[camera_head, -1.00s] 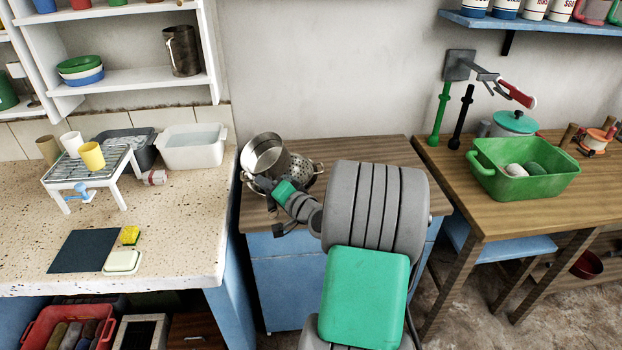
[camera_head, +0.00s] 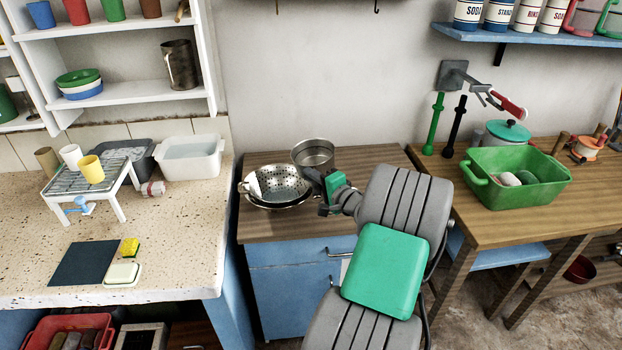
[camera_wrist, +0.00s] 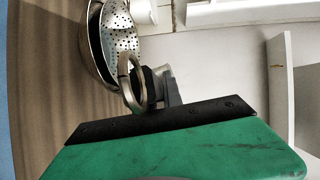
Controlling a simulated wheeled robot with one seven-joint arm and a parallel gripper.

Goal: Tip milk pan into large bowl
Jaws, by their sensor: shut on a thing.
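The milk pan (camera_head: 313,153), a grey metal pan, is upright behind and right of the perforated metal colander (camera_head: 280,182). My gripper (camera_head: 322,184) is shut on the milk pan; its grip point is mostly hidden. I cannot tell whether the pan touches the counter. The colander appears to sit in a wider metal bowl (camera_head: 284,205), whose rim shows below it. In the wrist view the colander (camera_wrist: 121,38) and bowl (camera_wrist: 96,58) are at upper left. A metal ring (camera_wrist: 124,88) shows by my fingers (camera_wrist: 155,85); I cannot tell which part it is.
The wooden counter (camera_head: 375,160) is clear right of the pan. A stone worktop (camera_head: 185,240) with a white basin (camera_head: 188,158) and small rack (camera_head: 85,172) stands left. A green tub (camera_head: 515,180) is on the right table. The wall is close behind.

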